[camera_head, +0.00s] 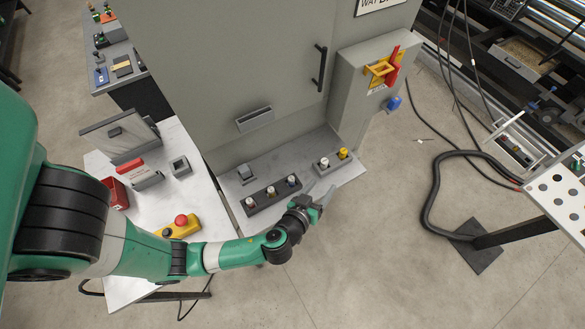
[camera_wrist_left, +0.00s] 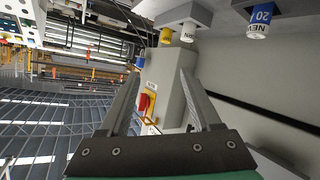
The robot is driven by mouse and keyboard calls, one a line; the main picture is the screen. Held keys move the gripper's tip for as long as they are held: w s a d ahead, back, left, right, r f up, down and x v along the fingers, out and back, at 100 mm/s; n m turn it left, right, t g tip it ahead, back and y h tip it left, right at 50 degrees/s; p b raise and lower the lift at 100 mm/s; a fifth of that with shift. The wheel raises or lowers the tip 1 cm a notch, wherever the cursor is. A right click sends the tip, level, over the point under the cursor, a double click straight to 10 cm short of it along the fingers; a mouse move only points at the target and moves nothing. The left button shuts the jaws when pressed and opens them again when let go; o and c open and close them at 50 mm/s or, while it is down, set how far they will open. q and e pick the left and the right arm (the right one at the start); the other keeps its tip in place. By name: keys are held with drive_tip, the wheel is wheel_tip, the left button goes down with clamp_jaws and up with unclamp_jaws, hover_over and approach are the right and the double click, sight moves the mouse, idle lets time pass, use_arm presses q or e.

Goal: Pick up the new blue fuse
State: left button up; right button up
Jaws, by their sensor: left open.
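A white-and-blue fuse marked NEW and 20 (camera_wrist_left: 258,24) shows at the upper right of the left wrist view, in a grey holder. It appears to be the fuse at the right end of the dark block (camera_head: 292,181) on the cabinet's ledge. My left gripper (camera_head: 322,196) is open and empty, just right of that block and apart from the fuse. Its two fingers also show in the left wrist view (camera_wrist_left: 155,95), pointing towards the cabinet side, with the fuse off to their right. My right gripper is not in view.
A small block holds a white fuse (camera_head: 324,163) and a yellow fuse (camera_head: 343,153). The grey cabinet (camera_head: 250,60) has a side box with a red-and-yellow switch (camera_head: 382,69). A white table (camera_head: 120,280) carries a red-button box (camera_head: 181,223).

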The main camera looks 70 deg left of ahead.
use_arm(q)
drive_tip(key=m+g+p, duration=0.2)
drive_tip(key=p, duration=0.2)
approach(291, 179)
drive_tip(key=d+r, duration=0.1)
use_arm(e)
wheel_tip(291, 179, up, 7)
use_arm(q)
drive_tip(key=f+b, duration=0.1)
drive_tip(key=b, duration=0.3)
drive_tip(key=a+f+b, duration=0.1)
drive_tip(key=b, duration=0.1)
drive_tip(key=shift+w+f, duration=0.3)
drive_tip(key=shift+f, duration=0.05)
drive_tip(key=w+a, duration=0.2)
drive_tip(key=shift+w+a+f+p, duration=0.3)
drive_tip(key=shift+w+p, duration=0.05)
drive_tip(key=shift+p, duration=0.05)
drive_tip(key=shift+x, duration=2.85)
drive_tip(key=shift+s, duration=0.2)
clamp_jaws()
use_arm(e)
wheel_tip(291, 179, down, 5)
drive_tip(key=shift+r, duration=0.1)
